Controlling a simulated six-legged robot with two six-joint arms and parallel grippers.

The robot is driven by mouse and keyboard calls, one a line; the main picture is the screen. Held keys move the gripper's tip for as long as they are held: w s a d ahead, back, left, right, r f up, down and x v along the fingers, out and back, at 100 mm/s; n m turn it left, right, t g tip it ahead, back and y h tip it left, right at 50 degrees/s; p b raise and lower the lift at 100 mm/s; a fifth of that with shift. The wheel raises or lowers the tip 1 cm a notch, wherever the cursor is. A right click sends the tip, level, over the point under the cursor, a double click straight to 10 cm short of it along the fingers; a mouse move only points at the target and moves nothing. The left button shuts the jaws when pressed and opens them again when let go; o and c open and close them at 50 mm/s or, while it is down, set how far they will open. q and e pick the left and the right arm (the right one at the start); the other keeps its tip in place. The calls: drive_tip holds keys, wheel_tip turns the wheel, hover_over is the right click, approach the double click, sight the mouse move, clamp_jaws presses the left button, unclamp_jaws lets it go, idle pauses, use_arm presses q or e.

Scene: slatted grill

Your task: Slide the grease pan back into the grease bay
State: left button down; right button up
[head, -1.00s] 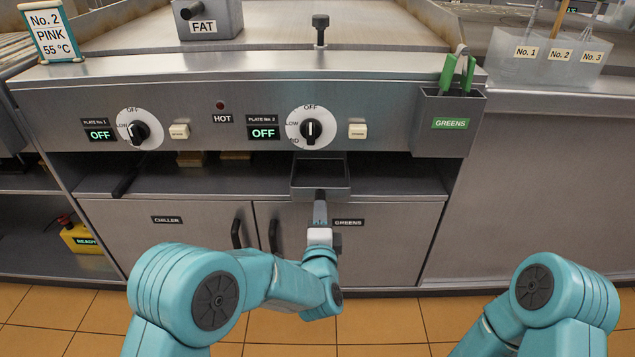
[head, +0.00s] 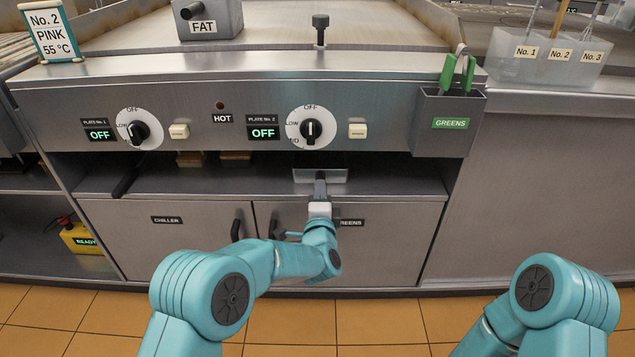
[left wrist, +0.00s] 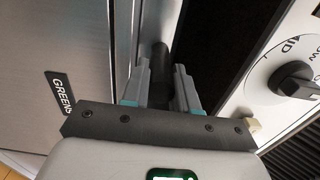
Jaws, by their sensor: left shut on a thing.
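The grey grease pan (head: 320,175) shows in the head view as a short front wall at the mouth of the dark bay (head: 400,165) under the control panel. The rest of the pan is hidden beneath the panel. My left gripper (head: 320,187) reaches up to the pan's front. In the left wrist view my left gripper (left wrist: 163,78) has its two fingers on either side of a dark rounded handle (left wrist: 159,62), shut on it. My right gripper is out of view; only a teal part of that arm shows at the lower right.
A dark bar (head: 126,178) lies on the shelf at the bay's left. The chiller door (head: 165,240) and greens door are below. The control panel (head: 210,100) with knobs hangs just above. A greens holder (head: 450,122) is at the right.

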use_arm(q)
drive_tip(key=shift+w, duration=2)
drive_tip(key=c, duration=0.8)
unclamp_jaws()
drive_tip(key=shift+s, duration=0.1)
